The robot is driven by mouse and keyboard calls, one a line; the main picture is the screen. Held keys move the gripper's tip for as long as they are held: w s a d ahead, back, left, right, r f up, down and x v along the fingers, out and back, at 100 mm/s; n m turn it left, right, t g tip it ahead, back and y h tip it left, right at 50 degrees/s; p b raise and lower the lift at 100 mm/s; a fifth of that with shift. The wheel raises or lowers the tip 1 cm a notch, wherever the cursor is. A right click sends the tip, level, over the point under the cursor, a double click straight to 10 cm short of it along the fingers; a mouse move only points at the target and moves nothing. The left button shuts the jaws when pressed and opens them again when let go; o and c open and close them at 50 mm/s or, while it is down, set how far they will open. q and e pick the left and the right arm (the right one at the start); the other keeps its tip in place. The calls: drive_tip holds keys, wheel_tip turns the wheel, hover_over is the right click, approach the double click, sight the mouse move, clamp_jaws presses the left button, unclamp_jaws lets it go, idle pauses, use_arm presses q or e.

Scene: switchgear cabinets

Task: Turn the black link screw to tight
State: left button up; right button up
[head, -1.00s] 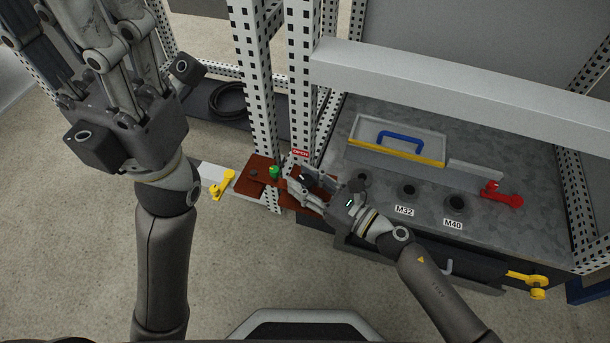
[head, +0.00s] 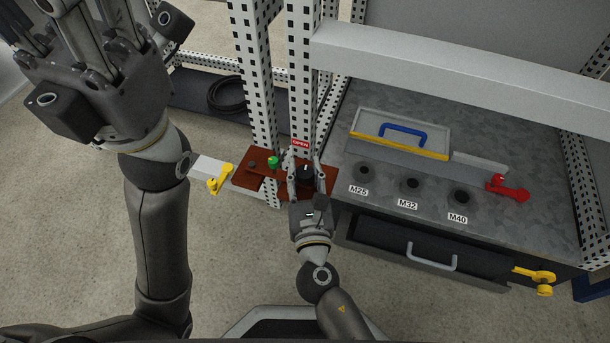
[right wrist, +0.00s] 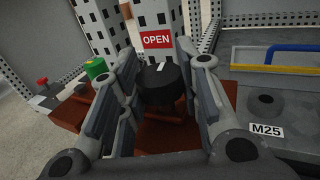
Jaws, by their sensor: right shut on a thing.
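The black link screw (right wrist: 162,84) is a round knob with a white mark on top, below a red OPEN sign (right wrist: 156,39). It stands on a reddish-brown board (head: 258,180) in the head view. My right gripper (head: 304,165) is shut on the knob, one finger on each side, as the right wrist view also shows (right wrist: 160,80). The white mark points roughly away from my wrist, slightly tilted. My left gripper (head: 85,35) is raised at the upper left, far from the board, its fingertips partly cut off by the picture edge.
A green knob (head: 273,161) and a yellow lever (head: 219,180) are left of the screw. Perforated white posts (head: 303,60) rise just behind it.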

drive_tip(key=shift+m+h, duration=0.5)
drive_tip(key=shift+h, duration=0.3)
drive_tip(key=o, duration=1)
drive_tip(key=s, duration=1.2)
drive_tip(key=shift+d, duration=0.25)
